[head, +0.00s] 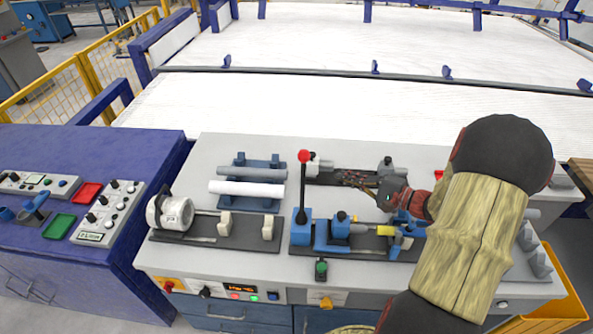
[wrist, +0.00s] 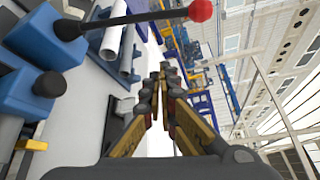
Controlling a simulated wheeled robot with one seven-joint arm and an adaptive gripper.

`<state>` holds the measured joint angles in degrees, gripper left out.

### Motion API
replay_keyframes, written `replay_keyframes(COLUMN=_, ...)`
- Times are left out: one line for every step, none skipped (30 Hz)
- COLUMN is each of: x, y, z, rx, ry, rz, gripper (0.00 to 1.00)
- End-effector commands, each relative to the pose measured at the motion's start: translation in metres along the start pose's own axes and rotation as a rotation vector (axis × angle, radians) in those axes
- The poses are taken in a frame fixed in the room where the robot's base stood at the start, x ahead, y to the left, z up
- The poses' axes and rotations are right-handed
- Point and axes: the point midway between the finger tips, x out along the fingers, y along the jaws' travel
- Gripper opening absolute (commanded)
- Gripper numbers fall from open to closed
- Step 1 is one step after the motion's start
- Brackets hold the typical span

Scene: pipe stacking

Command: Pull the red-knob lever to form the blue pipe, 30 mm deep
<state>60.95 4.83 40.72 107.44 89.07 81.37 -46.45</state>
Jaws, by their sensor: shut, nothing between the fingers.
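The lever's red knob (head: 304,156) tops a thin, roughly upright dark rod rising from a blue forming fixture (head: 301,228) at the bench's middle. In the wrist view the red knob (wrist: 201,10) is at the top, with its rod running left to the blue block (wrist: 45,40). My gripper (head: 343,178) is right of the lever and points left; its fingers are together and empty. In the wrist view my gripper (wrist: 164,70) is apart from the knob. I cannot tell a blue pipe from the fixture's blue parts; a yellow piece (head: 385,230) shows there.
A rack holds a grey pipe (head: 252,174) and a white pipe (head: 246,188) left of the lever. A round white-faced device (head: 171,214) stands further left. A control panel (head: 240,291) lines the bench front. My arm covers the bench's right part.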

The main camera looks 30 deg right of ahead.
Motion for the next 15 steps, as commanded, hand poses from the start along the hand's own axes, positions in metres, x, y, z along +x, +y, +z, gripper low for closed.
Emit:
replay_keyframes(x=0.000, y=-0.003, z=0.001, rx=-0.024, ry=0.000, rz=-0.016, gripper=0.00)
replay_keyframes(x=0.000, y=-0.004, z=0.002, rx=-0.040, ry=-0.004, rz=-0.019, gripper=0.00)
replay_keyframes(x=0.001, y=-0.004, z=0.003, rx=-0.056, ry=-0.007, rz=-0.021, gripper=0.00)
replay_keyframes(x=0.001, y=-0.004, z=0.003, rx=-0.064, ry=-0.008, rz=-0.021, gripper=0.00)
replay_keyframes(x=0.002, y=-0.004, z=0.003, rx=-0.071, ry=-0.008, rz=-0.020, gripper=0.00)
replay_keyframes(x=0.005, y=-0.004, z=0.003, rx=-0.075, ry=-0.009, rz=-0.019, gripper=0.00)
replay_keyframes(x=0.007, y=-0.004, z=0.003, rx=-0.076, ry=-0.010, rz=-0.019, gripper=0.00)
replay_keyframes(x=0.010, y=-0.004, z=0.004, rx=-0.076, ry=-0.010, rz=-0.019, gripper=0.00)
replay_keyframes(x=0.015, y=-0.004, z=0.004, rx=-0.076, ry=-0.010, rz=-0.019, gripper=0.00)
replay_keyframes(x=0.020, y=-0.004, z=0.004, rx=-0.076, ry=-0.012, rz=-0.018, gripper=0.00)
replay_keyframes(x=0.025, y=-0.004, z=0.004, rx=-0.075, ry=-0.012, rz=-0.017, gripper=0.00)
replay_keyframes(x=0.032, y=-0.004, z=0.004, rx=-0.075, ry=-0.012, rz=-0.017, gripper=0.00)
replay_keyframes(x=0.038, y=-0.003, z=0.004, rx=-0.075, ry=-0.013, rz=-0.016, gripper=0.00)
replay_keyframes(x=0.044, y=-0.003, z=0.004, rx=-0.075, ry=-0.013, rz=-0.017, gripper=0.00)
replay_keyframes(x=0.052, y=-0.003, z=0.005, rx=-0.074, ry=-0.014, rz=-0.017, gripper=0.00)
